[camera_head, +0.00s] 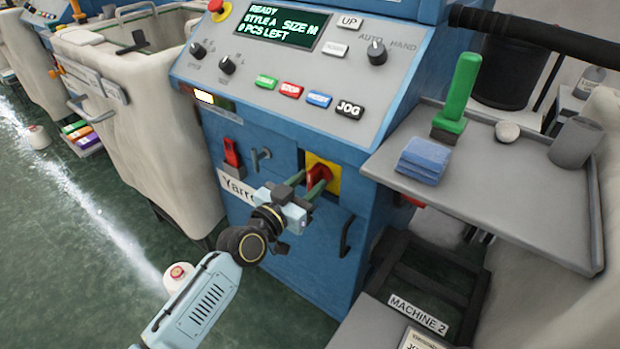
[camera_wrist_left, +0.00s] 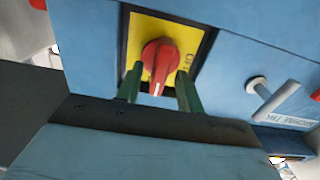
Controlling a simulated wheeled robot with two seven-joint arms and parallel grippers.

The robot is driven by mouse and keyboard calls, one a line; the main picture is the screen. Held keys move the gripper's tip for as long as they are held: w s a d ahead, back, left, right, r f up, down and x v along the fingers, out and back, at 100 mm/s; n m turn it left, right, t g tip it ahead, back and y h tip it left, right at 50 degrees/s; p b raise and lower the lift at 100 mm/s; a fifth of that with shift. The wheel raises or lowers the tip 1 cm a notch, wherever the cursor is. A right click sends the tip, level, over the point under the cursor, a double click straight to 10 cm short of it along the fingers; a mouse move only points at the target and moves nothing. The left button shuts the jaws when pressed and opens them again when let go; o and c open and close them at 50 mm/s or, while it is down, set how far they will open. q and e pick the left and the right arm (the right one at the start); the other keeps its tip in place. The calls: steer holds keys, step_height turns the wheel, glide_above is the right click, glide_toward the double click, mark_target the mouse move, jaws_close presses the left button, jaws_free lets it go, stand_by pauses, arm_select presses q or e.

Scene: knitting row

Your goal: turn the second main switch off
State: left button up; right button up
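The main switch, a red rotary knob (camera_head: 319,173) on a yellow plate (camera_head: 333,186), is on the front of the blue machine. In the left wrist view the knob (camera_wrist_left: 158,57) has its handle and white mark toward the gripper, at the picture's bottom. The lettering on the plate (camera_wrist_left: 186,42) is partly hidden and unclear. My left gripper (camera_head: 307,184) is in front of the switch. In the wrist view its two green fingers (camera_wrist_left: 159,88) are apart, one on each side of the handle's end; contact cannot be told. My right gripper is out of view.
A "MACHINE 2" sign (camera_head: 418,315) is low at the right. Left of the switch are a red lever switch (camera_head: 232,153) and a grey T-handle (camera_head: 261,155).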

arm_select(q)
steer(key=shift+d, duration=0.1)
jaws_close()
